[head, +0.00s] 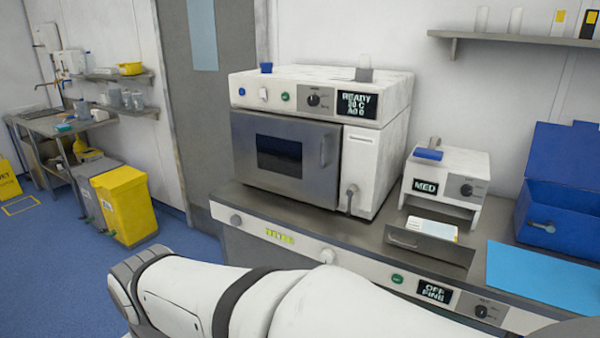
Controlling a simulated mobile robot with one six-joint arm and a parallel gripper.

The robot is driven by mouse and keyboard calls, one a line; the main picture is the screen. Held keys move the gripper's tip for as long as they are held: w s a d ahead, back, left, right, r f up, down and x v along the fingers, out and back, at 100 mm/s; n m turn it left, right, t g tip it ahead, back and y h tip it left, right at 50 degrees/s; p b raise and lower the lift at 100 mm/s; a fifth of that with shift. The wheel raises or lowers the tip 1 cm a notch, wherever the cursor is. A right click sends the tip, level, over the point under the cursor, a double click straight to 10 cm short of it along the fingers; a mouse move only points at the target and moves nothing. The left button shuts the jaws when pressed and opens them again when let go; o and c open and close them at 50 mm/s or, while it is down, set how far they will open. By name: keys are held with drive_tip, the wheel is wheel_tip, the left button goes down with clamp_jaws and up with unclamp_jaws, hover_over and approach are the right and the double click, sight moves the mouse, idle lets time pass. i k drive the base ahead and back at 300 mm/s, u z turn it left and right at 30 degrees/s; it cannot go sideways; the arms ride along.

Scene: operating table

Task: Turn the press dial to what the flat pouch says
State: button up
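A small white box-shaped device (450,172), which looks like the press, stands on the counter right of the large oven-like unit. Its front display (425,187) reads MED. A dark round dial (467,190) sits right of that display; its pointer is too small to read. A flat white packet with a yellowish edge (430,229), possibly the flat pouch, lies at a grey open drawer or tray (420,246) in front of the device. Any print on it is not legible. My white arm crosses the bottom of the view; my gripper is not in view.
The large unit (275,160) has a display reading READY and its own knob. The counter front has a display (434,291) reading OFF FINE and another knob (481,311). An open blue box (560,215) and a light blue sheet (540,280) are at right.

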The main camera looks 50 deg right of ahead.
sight(466, 189)
drive_tip(key=z, duration=2.7)
